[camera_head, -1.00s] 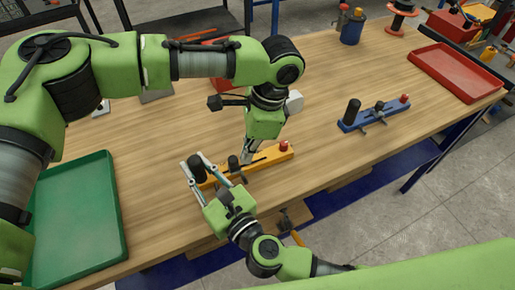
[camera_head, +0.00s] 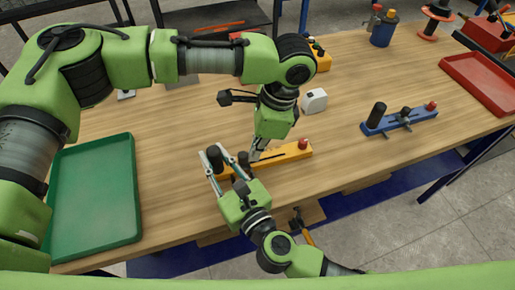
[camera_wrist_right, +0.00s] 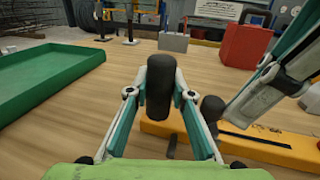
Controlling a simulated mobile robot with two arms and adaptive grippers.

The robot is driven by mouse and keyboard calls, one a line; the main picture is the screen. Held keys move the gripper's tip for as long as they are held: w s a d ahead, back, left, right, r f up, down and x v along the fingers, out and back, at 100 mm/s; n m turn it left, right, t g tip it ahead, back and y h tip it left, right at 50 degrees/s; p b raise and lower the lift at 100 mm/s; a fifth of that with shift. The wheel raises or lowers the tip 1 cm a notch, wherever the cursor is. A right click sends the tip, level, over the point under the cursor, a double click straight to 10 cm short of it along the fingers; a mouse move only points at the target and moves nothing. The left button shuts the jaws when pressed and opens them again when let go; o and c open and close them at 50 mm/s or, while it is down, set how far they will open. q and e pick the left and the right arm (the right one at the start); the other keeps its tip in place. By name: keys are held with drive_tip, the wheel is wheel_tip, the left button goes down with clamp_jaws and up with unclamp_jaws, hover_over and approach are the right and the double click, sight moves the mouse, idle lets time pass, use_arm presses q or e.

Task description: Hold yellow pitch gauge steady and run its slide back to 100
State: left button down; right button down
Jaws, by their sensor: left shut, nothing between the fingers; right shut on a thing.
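The yellow pitch gauge (camera_head: 290,154) lies on the table in the head view, with a red knob (camera_head: 303,144) at its right end. My right gripper (camera_head: 211,163) is shut on the gauge's upright black handle (camera_wrist_right: 158,95) at the left end. The slide's black knob (camera_wrist_right: 211,107) stands just right of the handle and also shows in the head view (camera_head: 244,161). My left gripper (camera_head: 255,156) is shut and empty, its tips low over the gauge on the slide's right side. Whether they touch the slide is unclear. The scale marks are not readable.
A blue gauge (camera_head: 405,122) lies to the right on the table. A green tray (camera_head: 95,200) is at the left and a red tray (camera_head: 480,85) at the far right. A white box (camera_head: 314,101) stands behind my left gripper. Wood between the gauges is clear.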

use_arm(q)
drive_tip(key=shift+a, duration=0.2)
use_arm(e)
drive_tip(key=shift+w+d, duration=0.2)
drive_tip(key=shift+d, duration=0.05)
use_arm(q)
drive_tip(key=d, duration=0.4)
drive_tip(key=shift+d, duration=0.3)
use_arm(e)
drive_tip(key=shift+s+a, duration=0.1)
use_arm(q)
drive_tip(key=v, duration=1)
drive_tip(key=shift+w, duration=0.1)
use_arm(e)
drive_tip(key=c, duration=1.7)
unclamp_jaws()
use_arm(q)
drive_tip(key=shift+a, duration=0.15)
